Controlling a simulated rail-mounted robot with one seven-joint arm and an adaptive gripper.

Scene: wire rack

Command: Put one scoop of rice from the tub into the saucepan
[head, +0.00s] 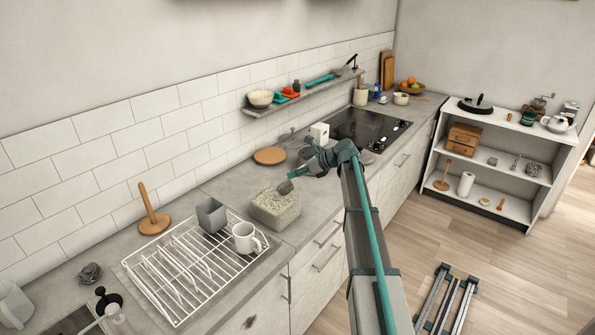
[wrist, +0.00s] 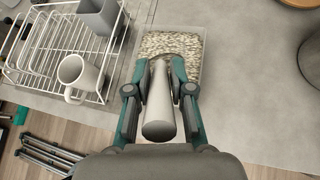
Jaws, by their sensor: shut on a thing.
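The clear tub of rice (head: 272,220) stands on the counter right of the dish rack; it also shows in the wrist view (wrist: 203,62). My gripper (wrist: 161,74) is shut on the pale cylindrical handle of the scoop (wrist: 159,108). In the head view, the scoop's grey head (head: 285,187) is at the tub's upper right edge, tilted down toward the rice. I cannot tell whether it touches the rice or holds any. I cannot clearly identify the saucepan; a dark round thing (wrist: 312,62) is cut off at the wrist view's right edge.
A white wire dish rack (head: 180,275) with a grey cup (head: 211,214) and a white mug (head: 247,238) stands left of the tub. A round wooden board (head: 269,155) lies behind the tub. A black hob (head: 368,135) is farther along.

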